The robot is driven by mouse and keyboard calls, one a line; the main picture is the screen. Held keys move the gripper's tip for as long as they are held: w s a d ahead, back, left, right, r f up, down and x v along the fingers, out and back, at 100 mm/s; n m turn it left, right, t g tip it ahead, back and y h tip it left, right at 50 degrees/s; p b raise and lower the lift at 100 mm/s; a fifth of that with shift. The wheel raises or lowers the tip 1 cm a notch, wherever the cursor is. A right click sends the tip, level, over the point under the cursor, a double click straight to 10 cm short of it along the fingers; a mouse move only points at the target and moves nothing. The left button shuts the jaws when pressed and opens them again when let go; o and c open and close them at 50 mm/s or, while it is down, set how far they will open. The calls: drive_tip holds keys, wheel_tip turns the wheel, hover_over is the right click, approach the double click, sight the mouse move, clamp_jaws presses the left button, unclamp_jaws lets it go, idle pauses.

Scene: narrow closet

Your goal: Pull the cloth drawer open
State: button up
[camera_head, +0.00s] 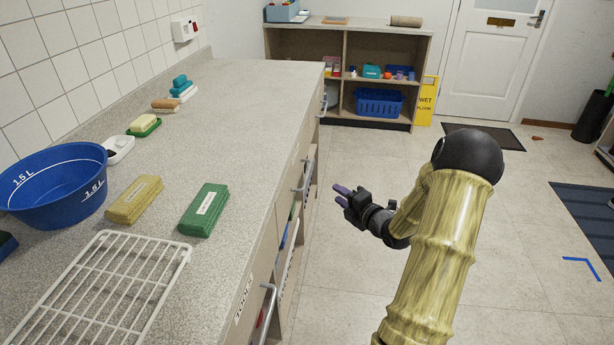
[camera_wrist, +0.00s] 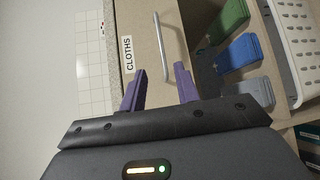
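The cloth drawer front (camera_wrist: 150,75) is beige and carries a white label reading CLOTHS. Its grey bar handle (camera_wrist: 161,45) lies ahead of my gripper (camera_wrist: 159,82), roughly in line with the gap between the purple fingers. The fingers are spread and empty, and the handle is apart from them. In the head view, my gripper (camera_head: 340,195) is just right of the counter front, near a bar handle (camera_head: 305,176). The drawer's label cannot be read there, and the drawer front looks flush with the counter.
Open shelving beside the drawer holds a green cloth-like item (camera_wrist: 230,20), a blue one (camera_wrist: 239,53) and a white basket (camera_wrist: 295,35). The counter (camera_head: 250,110) bears a blue basin (camera_head: 55,185) and a wire rack (camera_head: 100,290). Floor (camera_head: 350,270) right of the counter is clear.

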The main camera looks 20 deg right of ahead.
sight(307, 174)
drive_tip(key=x, duration=1.7)
drive_tip(key=shift+w+a+f+b, duration=0.1)
drive_tip(key=shift+f+b, duration=0.05)
drive_tip(key=shift+b, duration=0.15)
drive_tip(key=shift+c, duration=0.4)
clamp_jaws()
